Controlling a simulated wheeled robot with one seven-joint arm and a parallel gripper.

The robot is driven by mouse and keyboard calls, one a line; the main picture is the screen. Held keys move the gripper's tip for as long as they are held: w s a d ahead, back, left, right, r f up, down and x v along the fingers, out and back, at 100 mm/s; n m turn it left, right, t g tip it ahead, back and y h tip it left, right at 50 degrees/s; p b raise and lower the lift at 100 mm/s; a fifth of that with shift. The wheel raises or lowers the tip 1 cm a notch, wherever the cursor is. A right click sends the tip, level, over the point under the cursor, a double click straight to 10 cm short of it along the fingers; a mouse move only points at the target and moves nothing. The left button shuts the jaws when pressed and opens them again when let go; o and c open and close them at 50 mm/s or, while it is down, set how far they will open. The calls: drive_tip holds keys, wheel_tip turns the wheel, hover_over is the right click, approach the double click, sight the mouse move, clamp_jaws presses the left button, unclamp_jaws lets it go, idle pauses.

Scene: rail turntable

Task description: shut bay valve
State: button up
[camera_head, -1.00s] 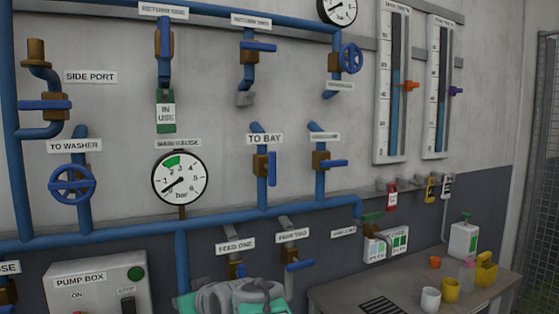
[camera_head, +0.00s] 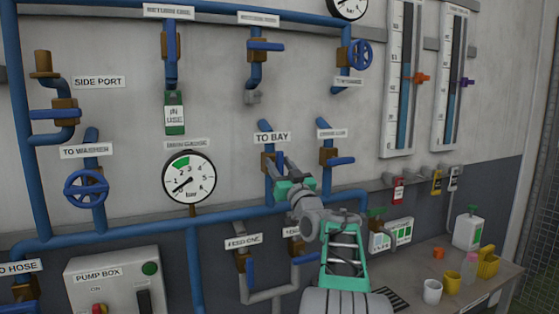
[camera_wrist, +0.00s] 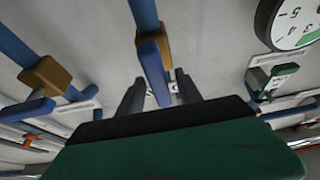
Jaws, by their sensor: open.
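The bay valve sits on a blue pipe under the TO BAY label (camera_head: 272,138). Its brass body (camera_head: 267,162) shows left of my gripper. In the wrist view the valve shows as a brass block (camera_wrist: 153,42) with a blue lever (camera_wrist: 154,72) roughly in line with its pipe. My gripper (camera_head: 283,165) is at this valve and covers most of the lever in the head view. In the wrist view my gripper (camera_wrist: 159,82) is open, one dark finger on each side of the lever's end. Whether either finger touches it I cannot tell.
Right of it is another lever valve (camera_head: 330,158). The main gauge (camera_head: 189,178) is to the left, the FEED ONE valve (camera_head: 243,262) below. A pump box (camera_head: 115,285) stands lower left. A bench (camera_head: 410,265) with cups and a bottle is lower right.

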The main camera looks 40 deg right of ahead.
clamp_jaws()
idle(0.4)
